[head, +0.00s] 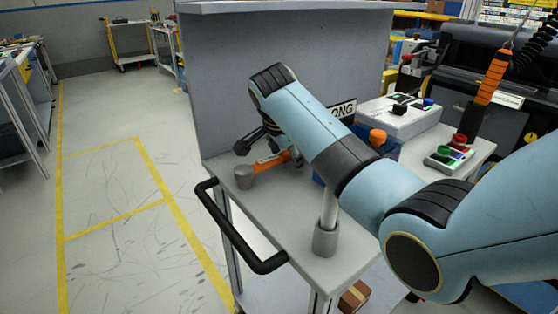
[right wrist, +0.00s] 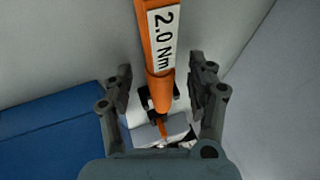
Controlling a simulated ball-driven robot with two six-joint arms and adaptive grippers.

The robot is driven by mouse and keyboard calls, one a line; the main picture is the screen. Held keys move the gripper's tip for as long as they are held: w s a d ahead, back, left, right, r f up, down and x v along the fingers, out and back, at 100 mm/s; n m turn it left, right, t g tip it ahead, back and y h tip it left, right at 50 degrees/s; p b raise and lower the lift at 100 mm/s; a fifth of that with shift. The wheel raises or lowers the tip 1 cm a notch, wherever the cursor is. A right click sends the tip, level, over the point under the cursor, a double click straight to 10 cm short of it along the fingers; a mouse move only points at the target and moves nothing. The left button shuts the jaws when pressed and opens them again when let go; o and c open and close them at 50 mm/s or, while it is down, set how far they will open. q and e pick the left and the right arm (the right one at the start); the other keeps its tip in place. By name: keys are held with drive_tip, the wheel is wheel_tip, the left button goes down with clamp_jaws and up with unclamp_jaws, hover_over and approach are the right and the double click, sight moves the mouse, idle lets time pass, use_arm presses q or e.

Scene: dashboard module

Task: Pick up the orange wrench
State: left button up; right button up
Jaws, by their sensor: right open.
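The orange wrench (head: 272,162) is on the grey cart top in the head view, partly hidden by my right arm and gripper. In the right wrist view its orange shaft (right wrist: 157,45) carries a white "2.0 Nm" label and runs down between my fingers. My right gripper (right wrist: 162,85) is open, with one finger on each side of the wrench and visible gaps on both sides. In the head view my right gripper (head: 250,143) is low over the cart, beside the wrench. My left gripper is not in view.
Grey cylinders (head: 243,178) (head: 325,240) stand on the cart top (head: 285,215). A blue bin (right wrist: 45,140) lies left of the gripper in the wrist view. A grey panel (head: 220,80) rises behind. A control box (head: 398,118) and a hanging orange tool (head: 490,80) are at right.

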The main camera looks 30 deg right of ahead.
clamp_jaws()
idle(0.3)
drive_tip(key=shift+r, duration=0.1)
